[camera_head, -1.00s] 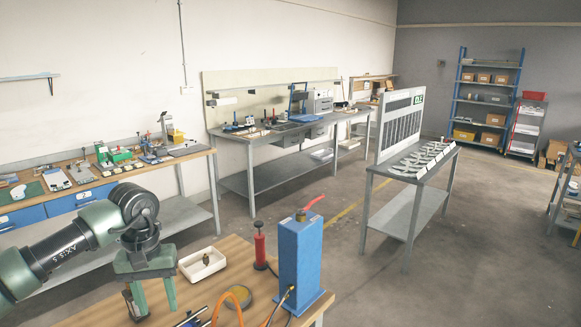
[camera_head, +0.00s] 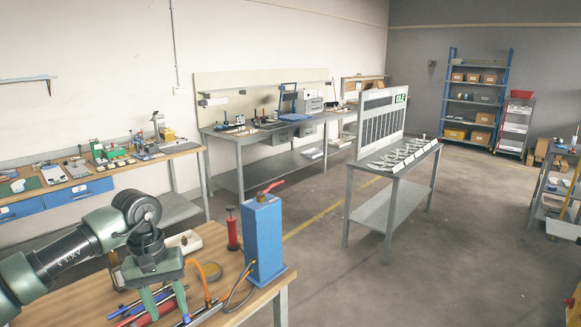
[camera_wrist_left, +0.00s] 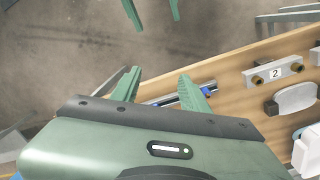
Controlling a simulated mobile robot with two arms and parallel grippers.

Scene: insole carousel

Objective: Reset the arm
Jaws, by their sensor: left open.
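My left gripper (camera_head: 167,303) hangs open and empty, fingers pointing down, over the near wooden bench (camera_head: 205,235) in the head view. Its dark green arm comes in from the left. In the left wrist view its two green fingers (camera_wrist_left: 160,82) stand apart with nothing between them, over the bench edge and grey floor. Two similar green prongs (camera_wrist_left: 151,14), apart and empty, point in from the top; they look like my right gripper. The right arm does not show in the head view.
The near bench carries a blue device with a red lever (camera_head: 263,240), a red pump-like cylinder (camera_head: 232,232), a white tray (camera_head: 184,240), cables and tools. A rack table (camera_head: 392,190) stands to the right. Open floor (camera_head: 400,280) lies right of the bench.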

